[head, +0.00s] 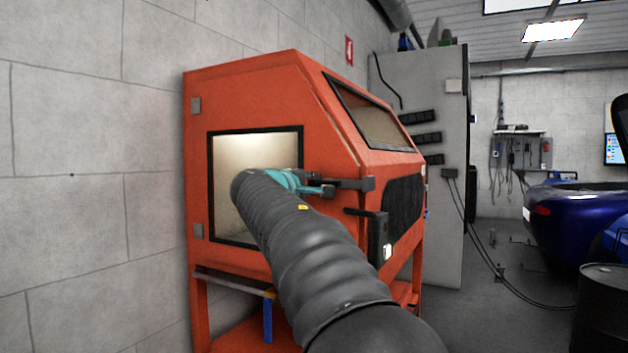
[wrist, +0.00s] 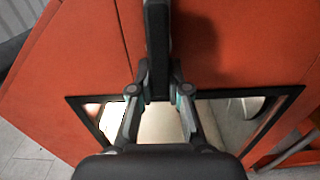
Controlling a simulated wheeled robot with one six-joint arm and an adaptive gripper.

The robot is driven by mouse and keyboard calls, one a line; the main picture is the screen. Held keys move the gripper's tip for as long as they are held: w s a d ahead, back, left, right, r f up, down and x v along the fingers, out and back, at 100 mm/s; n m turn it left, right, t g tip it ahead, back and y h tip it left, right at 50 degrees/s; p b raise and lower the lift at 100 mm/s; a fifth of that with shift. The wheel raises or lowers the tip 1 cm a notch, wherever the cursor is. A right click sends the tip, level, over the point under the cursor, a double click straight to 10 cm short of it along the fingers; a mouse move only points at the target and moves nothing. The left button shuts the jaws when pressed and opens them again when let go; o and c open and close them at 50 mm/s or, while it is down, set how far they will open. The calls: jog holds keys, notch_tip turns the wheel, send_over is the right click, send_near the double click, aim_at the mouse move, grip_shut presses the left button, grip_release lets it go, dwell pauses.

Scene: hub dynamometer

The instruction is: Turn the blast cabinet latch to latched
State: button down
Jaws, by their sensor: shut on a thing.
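The blast cabinet (head: 250,95) is an orange box on legs with a lit side window and a sloped front window. Its latch (head: 352,184) is a dark bar, lying about level on the side panel near the front edge, with a block at its right end. My gripper (head: 326,189) is at the bar's left end and shut on it. In the wrist view the latch (wrist: 157,35) runs up from between the fingers of my gripper (wrist: 160,88). My dark arm covers part of the side window and lower panel in the head view.
A dark handle (head: 378,232) stands out from the cabinet just below the latch. A grey electrical cabinet (head: 440,150) stands behind. A block wall (head: 90,150) is at left. A dark barrel (head: 605,300) and a blue car (head: 570,215) are at right, with open floor between.

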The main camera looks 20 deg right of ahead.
dwell(0.6)
jog(key=c, duration=1.1)
grip_release()
jog(key=shift+a, duration=0.15)
jog(key=v, duration=1.1)
jog(key=shift+s+a+f, duration=0.1)
jog(key=shift+s+a, duration=0.15)
jog(key=shift+a, duration=0.05)
